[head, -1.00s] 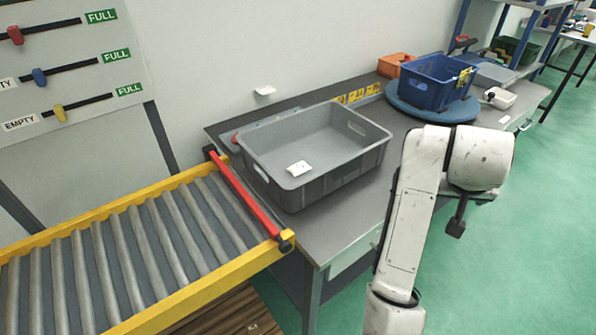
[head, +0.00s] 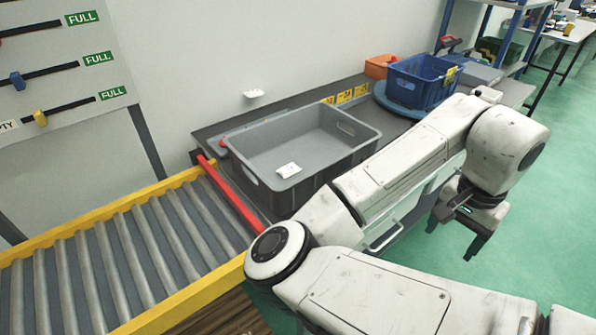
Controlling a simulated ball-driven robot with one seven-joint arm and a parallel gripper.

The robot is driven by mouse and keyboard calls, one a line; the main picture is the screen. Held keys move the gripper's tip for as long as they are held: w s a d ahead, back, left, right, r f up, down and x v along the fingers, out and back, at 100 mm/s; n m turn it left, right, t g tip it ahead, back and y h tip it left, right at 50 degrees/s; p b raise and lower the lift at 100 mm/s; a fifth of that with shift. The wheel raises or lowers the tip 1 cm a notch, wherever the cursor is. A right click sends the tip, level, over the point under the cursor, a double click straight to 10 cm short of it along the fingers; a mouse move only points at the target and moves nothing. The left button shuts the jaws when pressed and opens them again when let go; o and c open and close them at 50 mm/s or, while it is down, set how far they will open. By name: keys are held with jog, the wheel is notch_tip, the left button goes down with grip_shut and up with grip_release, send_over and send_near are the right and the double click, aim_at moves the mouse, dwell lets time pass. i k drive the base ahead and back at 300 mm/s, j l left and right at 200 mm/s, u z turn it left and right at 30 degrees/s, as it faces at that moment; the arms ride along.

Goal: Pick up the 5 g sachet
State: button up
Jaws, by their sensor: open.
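A small white packet, which looks like the sachet (head: 289,170), lies flat on the floor of the grey tote (head: 345,167), near its front left side. Its print is too small to read. My gripper (head: 452,241) is open and empty. It hangs pointing down over the green floor, off the front edge of the bench, to the right of the tote and well apart from the sachet.
A roller conveyor (head: 133,243) with a red end bar (head: 232,194) meets the bench (head: 292,98) at left. A blue crate (head: 410,87) stands on a round blue turntable (head: 381,97) behind, beside an orange bin (head: 377,66). My arm crosses the front.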

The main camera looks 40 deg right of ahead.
aim_at(291, 169)
jog(key=i, duration=1.5)
